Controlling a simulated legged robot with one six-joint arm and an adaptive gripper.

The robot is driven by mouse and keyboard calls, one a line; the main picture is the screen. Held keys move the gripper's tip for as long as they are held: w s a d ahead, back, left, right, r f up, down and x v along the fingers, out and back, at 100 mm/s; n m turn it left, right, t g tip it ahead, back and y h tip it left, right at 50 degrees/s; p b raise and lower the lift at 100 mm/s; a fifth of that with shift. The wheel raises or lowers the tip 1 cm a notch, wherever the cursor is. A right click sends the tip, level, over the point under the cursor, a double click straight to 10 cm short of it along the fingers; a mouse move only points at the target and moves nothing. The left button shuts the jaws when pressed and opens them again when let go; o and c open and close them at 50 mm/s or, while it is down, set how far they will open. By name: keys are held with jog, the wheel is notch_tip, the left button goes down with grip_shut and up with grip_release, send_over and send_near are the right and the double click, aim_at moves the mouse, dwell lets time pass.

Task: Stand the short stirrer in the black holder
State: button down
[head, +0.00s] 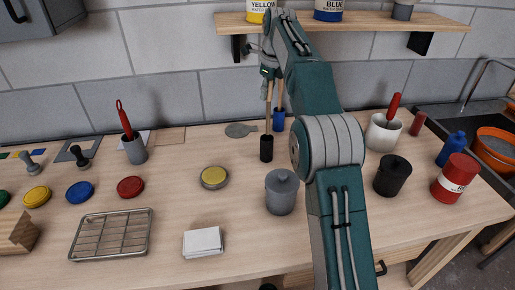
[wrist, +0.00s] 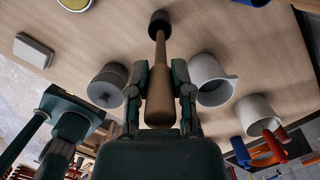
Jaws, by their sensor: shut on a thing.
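My gripper (head: 267,68) is up at the back middle of the bench, shut on the wooden stirrer (head: 268,101). In the wrist view the stirrer (wrist: 160,88) lies between the two fingers, thick end nearest the camera. It hangs roughly upright, thin end down. The small black holder (head: 266,149) stands upright on the bench below; it also shows at the top of the wrist view (wrist: 160,18). The stirrer's lower end meets the holder's mouth in both views. I cannot tell whether it is inside or just above.
A blue holder (head: 279,121) with another wooden stick stands close behind. A grey lidded pot (head: 281,193), a black pot (head: 391,177) and a white mug (head: 385,134) stand nearby. A shelf (head: 375,24) hangs above at the back.

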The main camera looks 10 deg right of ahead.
aim_at(269, 99)
jog(key=shift+a+f, duration=0.1)
jog(key=shift+f, duration=0.2)
notch_tip(269, 99, down, 5)
jog(key=shift+r, duration=0.1)
jog(key=shift+f, duration=2.3)
jog(key=c, duration=0.5)
grip_release()
jog(key=shift+f, duration=0.1)
